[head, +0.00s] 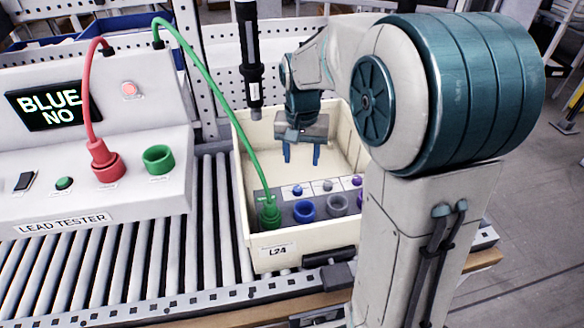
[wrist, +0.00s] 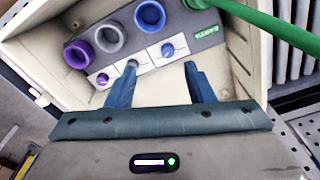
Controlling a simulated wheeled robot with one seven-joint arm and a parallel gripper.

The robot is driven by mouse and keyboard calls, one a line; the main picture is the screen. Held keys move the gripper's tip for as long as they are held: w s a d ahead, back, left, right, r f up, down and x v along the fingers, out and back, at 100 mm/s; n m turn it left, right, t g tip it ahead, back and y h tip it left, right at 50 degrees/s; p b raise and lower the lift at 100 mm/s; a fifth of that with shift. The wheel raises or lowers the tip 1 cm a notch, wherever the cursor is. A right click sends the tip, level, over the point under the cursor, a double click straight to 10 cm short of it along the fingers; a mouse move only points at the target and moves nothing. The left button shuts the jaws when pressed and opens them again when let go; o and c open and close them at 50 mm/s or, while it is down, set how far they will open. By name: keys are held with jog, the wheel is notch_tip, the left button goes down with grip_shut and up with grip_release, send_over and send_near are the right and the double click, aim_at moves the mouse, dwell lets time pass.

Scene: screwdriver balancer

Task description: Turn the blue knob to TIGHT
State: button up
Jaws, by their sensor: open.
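The small blue knob (head: 297,190) sits on a white plate on the grey panel inside the cream bin (head: 273,262). In the wrist view the blue knob (wrist: 167,48) lies just beyond my fingertips, roughly between their lines. Its pointer and markings are too small to read. My gripper (head: 302,160) hangs inside the bin above the panel, fingers down, open and empty. In the wrist view my gripper (wrist: 161,67) has its two blue fingers spread apart. The left finger partly covers the grey knob (wrist: 131,65).
A blue socket (head: 303,210), grey socket (head: 337,204) and purple knob (head: 357,181) share the panel. A green lead (head: 228,110) runs from the panel to the lead tester (head: 70,221), whose screen (head: 53,105) reads "BLUE NO". A black tool (head: 250,55) hangs behind the bin.

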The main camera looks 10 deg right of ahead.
jog(key=m, duration=0.1)
send_over(297, 189)
jog(key=f, duration=0.2)
jog(key=shift+g, duration=0.4)
notch_tip(297, 189, down, 14)
jog(key=shift+w+f+p, duration=0.1)
jog(key=shift+p, duration=0.75)
jog(key=c, duration=1)
